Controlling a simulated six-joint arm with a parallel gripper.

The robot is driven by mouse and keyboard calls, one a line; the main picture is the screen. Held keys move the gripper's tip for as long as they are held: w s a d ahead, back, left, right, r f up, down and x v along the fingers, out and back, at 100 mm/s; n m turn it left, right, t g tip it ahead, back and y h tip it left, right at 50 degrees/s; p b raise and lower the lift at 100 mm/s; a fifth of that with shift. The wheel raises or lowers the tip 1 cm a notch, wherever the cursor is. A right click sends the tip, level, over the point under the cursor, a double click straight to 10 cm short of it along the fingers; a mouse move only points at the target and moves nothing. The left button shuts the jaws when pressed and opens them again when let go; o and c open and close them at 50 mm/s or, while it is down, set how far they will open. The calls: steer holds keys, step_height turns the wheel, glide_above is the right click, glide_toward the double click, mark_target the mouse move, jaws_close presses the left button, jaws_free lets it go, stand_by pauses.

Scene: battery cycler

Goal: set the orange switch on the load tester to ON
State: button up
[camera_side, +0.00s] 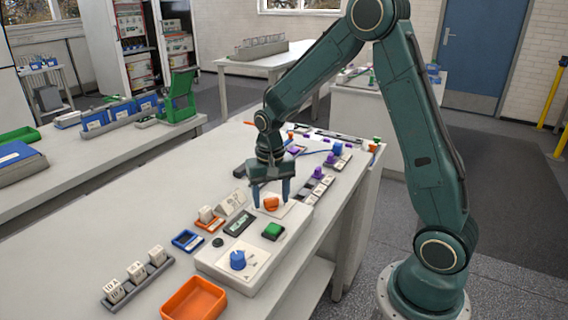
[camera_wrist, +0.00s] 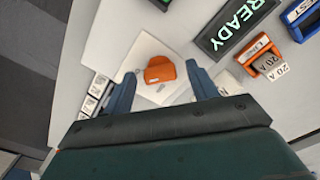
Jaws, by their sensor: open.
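The orange switch (camera_side: 271,203) sits on a pale square plate at the far end of the white load tester (camera_side: 213,262). In the wrist view the orange switch (camera_wrist: 160,70) lies just ahead of and between my fingertips, with a clear gap on each side. My gripper (camera_side: 271,205) is open above the switch, pointing down, its two blue fingers straddling it; it also shows in the wrist view (camera_wrist: 161,84). Faint marks on the switch plate are too small to read.
An orange tray (camera_side: 194,299) stands at the front. Labelled blocks (camera_side: 137,272) sit at left, and small modules (camera_side: 318,187) line the right edge.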

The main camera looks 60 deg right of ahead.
mark_target(271, 199)
step_height(271, 199, up, 14)
stand_by(0.9)
steer(key=s+a+r+n+t, duration=0.2)
steer(key=s+a+n, duration=0.2)
steer(key=s, duration=0.6)
steer(key=s+a+r+n+t, duration=0.2)
steer(key=s+a+n+t, duration=0.1)
steer(key=s, duration=0.8)
steer(key=shift+a+n+t, duration=0.3)
steer(key=shift+a+n, duration=0.25)
steer(key=shift+n, duration=0.05)
